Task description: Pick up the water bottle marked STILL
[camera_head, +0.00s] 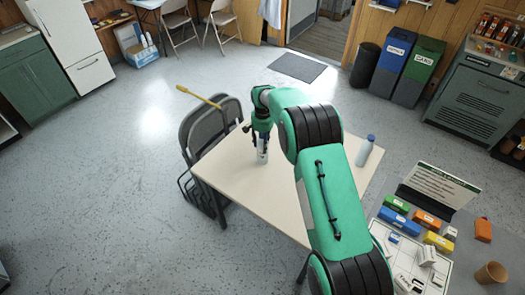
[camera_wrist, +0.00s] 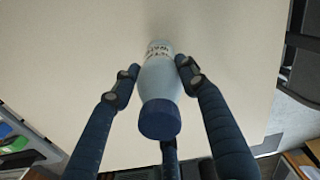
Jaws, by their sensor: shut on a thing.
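My gripper (camera_head: 262,137) is over the left part of the pale table (camera_head: 220,178), pointing down. In the wrist view my gripper (camera_wrist: 157,75) has its fingers on both sides of a light blue bottle (camera_wrist: 160,72) with a dark blue cap, shut on it. Its label is partly visible, with lettering too cut off to read surely. In the head view the lower part of this bottle (camera_head: 262,158) shows below the fingers, at or close above the tabletop.
Folded dark chairs (camera_head: 208,135) lean by the table's left edge. A counter at the lower right holds a white tray (camera_head: 405,257), coloured boxes, a sign (camera_head: 440,185) and a brown cup (camera_head: 491,272). The table's front left is clear.

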